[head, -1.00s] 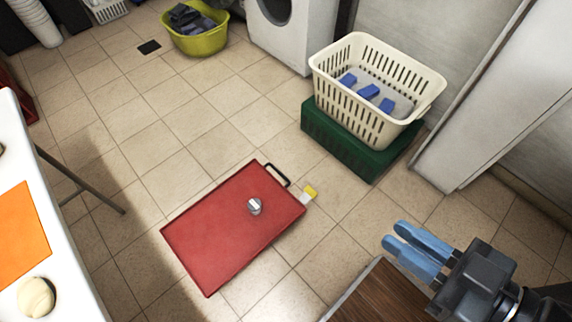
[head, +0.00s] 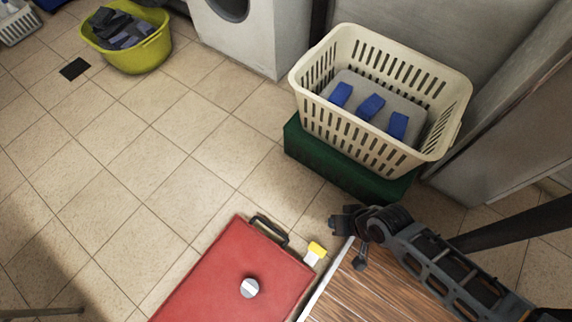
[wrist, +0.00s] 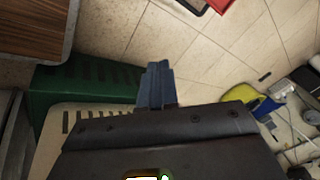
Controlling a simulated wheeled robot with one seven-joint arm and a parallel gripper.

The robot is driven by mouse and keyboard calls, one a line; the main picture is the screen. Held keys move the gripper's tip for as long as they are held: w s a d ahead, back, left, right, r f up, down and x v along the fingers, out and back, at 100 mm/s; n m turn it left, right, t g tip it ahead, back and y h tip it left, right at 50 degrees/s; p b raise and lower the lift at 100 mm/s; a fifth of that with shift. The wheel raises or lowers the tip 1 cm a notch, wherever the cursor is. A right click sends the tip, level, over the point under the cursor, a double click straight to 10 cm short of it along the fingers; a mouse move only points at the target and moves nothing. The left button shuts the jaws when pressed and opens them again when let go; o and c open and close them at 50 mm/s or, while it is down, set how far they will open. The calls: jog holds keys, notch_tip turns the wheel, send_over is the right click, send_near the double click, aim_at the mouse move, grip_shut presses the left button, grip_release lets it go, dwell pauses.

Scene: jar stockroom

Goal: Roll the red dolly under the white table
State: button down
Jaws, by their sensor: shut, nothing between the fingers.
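The red dolly (head: 225,270) is a flat red platform on the tiled floor, cut off by the lower edge of the head view. A red edge, likely the dolly, shows at the top of the wrist view (wrist: 220,5). My gripper's blue fingers (wrist: 158,84) are together and empty in the wrist view, apart from the dolly. The white table's top is out of view now.
A green crate (head: 335,165) carries a cream basket (head: 345,128) with blue items inside. A wooden top (head: 385,285) lies right of the dolly. A yellow-green tub (head: 130,58) and a white washer (head: 265,45) stand at the back.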

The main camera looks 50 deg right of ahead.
jog(key=w+d+f+m+g+y+b, duration=0.1)
jog(key=w+f+m+g+y+b, duration=0.15)
jog(key=f, duration=0.45)
jog(key=w+f+m+g+y+b, duration=0.1)
jog(key=w+f+m+b, duration=0.15)
jog(key=f, duration=0.45)
jog(key=m+g+y+b, duration=0.25)
jog(key=y+b, duration=0.35)
jog(key=b, duration=0.6)
send_near(281, 248)
jog(key=shift+m+t+h, duration=0.25)
jog(key=shift+m+t, duration=0.2)
jog(key=shift+t, duration=0.05)
jog(key=a+f, duration=0.1)
jog(key=f, duration=0.2)
jog(key=a+f, duration=0.1)
jog(key=f, duration=0.1)
jog(key=shift+s+a+f, duration=0.15)
jog(key=shift+s+a, duration=0.2)
jog(key=shift+s, duration=0.05)
jog(key=shift+a, duration=0.7)
